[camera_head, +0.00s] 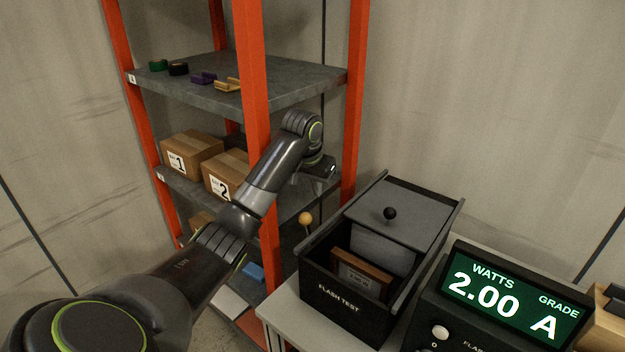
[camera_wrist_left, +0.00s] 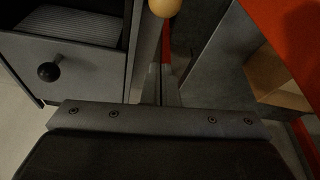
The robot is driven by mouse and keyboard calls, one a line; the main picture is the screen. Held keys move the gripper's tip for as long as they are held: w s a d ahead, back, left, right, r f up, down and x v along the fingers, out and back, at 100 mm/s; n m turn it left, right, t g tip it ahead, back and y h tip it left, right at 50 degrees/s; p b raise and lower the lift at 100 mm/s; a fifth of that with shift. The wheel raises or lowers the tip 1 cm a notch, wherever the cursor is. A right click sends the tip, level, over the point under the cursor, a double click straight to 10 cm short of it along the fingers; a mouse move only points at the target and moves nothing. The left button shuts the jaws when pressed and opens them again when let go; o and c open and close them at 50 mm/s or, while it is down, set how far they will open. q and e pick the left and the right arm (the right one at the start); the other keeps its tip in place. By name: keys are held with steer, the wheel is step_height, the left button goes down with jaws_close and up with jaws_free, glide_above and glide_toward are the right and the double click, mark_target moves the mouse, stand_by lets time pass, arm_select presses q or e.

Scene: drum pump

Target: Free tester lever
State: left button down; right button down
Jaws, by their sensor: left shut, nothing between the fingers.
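The flash tester (camera_head: 343,303) is a dark box on a light bench. Its grey sliding lid (camera_head: 405,203) with a black knob (camera_head: 390,213) sits over the far part, and the near part is open. A brown-framed panel (camera_head: 360,275) stands tilted inside. The tester lever, with a yellow ball knob (camera_head: 305,218), stands at the box's left side. In the left wrist view the ball (camera_wrist_left: 164,7) is at the top edge, apart from the gripper body. My left gripper (camera_head: 327,172) is shut and empty, above and behind the lever; its fingertips are hard to make out. My right gripper is not in view.
An orange-post shelf (camera_head: 253,80) stands close behind my left arm. It holds numbered cartons (camera_head: 190,152) and small coloured parts (camera_head: 203,78). A display (camera_head: 510,300) right of the box reads 2.00 watts, grade A. The space above the box is clear.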

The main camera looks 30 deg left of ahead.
mark_target(309, 233)
arm_select(q)
steer(key=s+f+p, duration=0.1)
steer(key=f+p, duration=0.1)
steer(key=f, duration=0.1)
steer(key=s+f, duration=0.1)
steer(key=shift+s+d+f+p, duration=0.1)
steer(key=shift+s+f+p, duration=0.1)
steer(key=shift+s+p, duration=0.15)
stand_by(0.4)
